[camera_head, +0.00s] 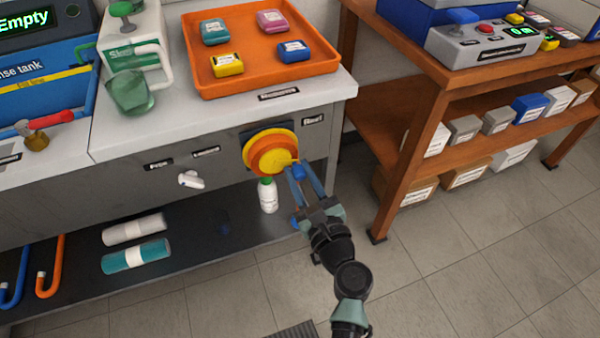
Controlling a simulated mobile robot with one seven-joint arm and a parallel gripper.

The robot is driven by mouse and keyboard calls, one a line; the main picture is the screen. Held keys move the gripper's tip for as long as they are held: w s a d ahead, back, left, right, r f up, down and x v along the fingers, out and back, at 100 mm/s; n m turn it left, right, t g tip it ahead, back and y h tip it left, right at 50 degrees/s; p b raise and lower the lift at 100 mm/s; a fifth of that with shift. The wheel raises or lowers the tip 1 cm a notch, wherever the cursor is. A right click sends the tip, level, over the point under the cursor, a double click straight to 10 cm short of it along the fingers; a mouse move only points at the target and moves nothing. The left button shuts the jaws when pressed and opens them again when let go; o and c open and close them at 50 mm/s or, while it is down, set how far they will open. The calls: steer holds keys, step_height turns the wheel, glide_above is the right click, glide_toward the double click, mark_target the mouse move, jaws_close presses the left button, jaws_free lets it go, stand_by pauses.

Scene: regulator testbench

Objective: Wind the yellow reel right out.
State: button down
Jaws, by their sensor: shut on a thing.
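The yellow reel (249,146), with an orange face, is mounted on the grey front panel of the bench, below a label that seems to read "Reel". My gripper (298,171) reaches up from the lower right to the reel's lower right edge. Its fingers are closed around a small blue piece (299,173) beside the rim, which looks like the reel's handle. The fingertips hide part of this piece and of the rim. How far the reel is wound cannot be told.
A white bottle (268,196) stands on the lower shelf just below the reel. A white tap-like knob (190,180) sticks out to the left. An orange tray (262,84) with several small boxes lies on top. A wooden shelf table (408,150) stands close on the right.

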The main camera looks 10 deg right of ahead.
mark_target(275, 148)
steer(key=n, duration=0.2)
steer(key=r+n, duration=0.1)
steer(key=r+n+b, duration=0.1)
steer(key=n, duration=0.1)
steer(key=shift+d+n, duration=0.15)
steer(key=shift+n, duration=0.15)
steer(key=n, duration=0.1)
steer(key=r+n+b, duration=0.1)
steer(key=n, duration=0.3)
steer(key=shift+a+r, duration=0.25)
steer(key=shift+r, duration=0.05)
steer(key=n, duration=0.2)
steer(key=n+b, duration=0.1)
steer(key=shift+s+a+r, duration=0.1)
steer(key=shift+a+r, duration=0.2)
steer(key=shift+r, duration=0.1)
steer(key=n, duration=0.1)
steer(key=n+b, duration=0.1)
steer(key=a+n, duration=0.1)
steer(key=shift+s+r+n, duration=0.15)
steer(key=shift+r+n, duration=0.2)
steer(key=shift+n, duration=0.05)
steer(key=n, duration=0.1)
steer(key=a+n+b, duration=0.1)
steer(key=n, duration=0.1)
steer(key=n+b, duration=0.1)
steer(key=n, duration=0.1)
steer(key=shift+s+a+r, duration=0.25)
steer(key=shift+a, duration=0.1)
steer(key=shift+b, duration=0.3)
